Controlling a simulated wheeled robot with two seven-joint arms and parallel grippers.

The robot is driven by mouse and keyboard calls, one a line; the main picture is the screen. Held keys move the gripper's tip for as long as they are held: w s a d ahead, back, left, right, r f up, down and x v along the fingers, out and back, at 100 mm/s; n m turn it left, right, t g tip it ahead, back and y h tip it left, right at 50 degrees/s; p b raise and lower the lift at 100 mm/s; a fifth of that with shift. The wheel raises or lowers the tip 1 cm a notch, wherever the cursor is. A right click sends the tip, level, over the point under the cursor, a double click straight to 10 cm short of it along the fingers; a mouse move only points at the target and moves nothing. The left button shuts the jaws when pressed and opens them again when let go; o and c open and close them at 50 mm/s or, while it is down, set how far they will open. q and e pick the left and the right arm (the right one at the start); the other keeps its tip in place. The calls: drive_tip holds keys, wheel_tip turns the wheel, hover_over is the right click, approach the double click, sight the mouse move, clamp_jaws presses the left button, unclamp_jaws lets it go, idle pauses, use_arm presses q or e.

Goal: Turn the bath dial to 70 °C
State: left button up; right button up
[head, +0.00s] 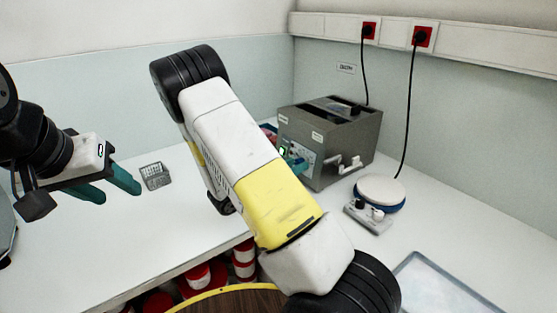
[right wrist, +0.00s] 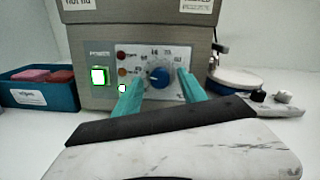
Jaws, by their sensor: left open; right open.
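The grey water bath (head: 345,145) stands on the bench against the wall; its front panel shows in the right wrist view (right wrist: 207,33). The numbers and the dial's pointer are too small to read surely. My right gripper (right wrist: 159,84) is open, with its teal fingers on either side of the dial; I cannot tell whether they touch it. In the head view my right arm hides most of that gripper. My left gripper (head: 112,183) is open and empty over the bench at the left.
A lit green switch (right wrist: 99,76) is left of the dial. A blue box of pink and red items (right wrist: 40,88) stands left of the bath. A round white-topped device (head: 380,193) is on the right, a wire basket (head: 155,176) at the left. A blue-grey tray (head: 440,285) lies front right.

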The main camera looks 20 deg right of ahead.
drive_tip(key=shift+c, duration=0.2)
clamp_jaws()
drive_tip(key=shift+m, duration=0.4)
drive_tip(key=m+g, duration=0.1)
drive_tip(key=m, duration=0.3)
drive_tip(key=shift+w+h, duration=0.1)
drive_tip(key=shift+h, duration=0.2)
drive_tip(key=m+g, duration=0.1)
drive_tip(key=m, duration=0.4)
drive_tip(key=shift+w+a, duration=0.1)
drive_tip(key=shift+w, duration=0.05)
drive_tip(key=m+g, duration=0.1)
drive_tip(key=m, duration=0.4)
drive_tip(key=shift+r, duration=0.1)
drive_tip(key=shift+w+m+g+y, duration=0.1)
drive_tip(key=shift+m+g+y, duration=0.25)
drive_tip(key=shift+m, duration=2.05)
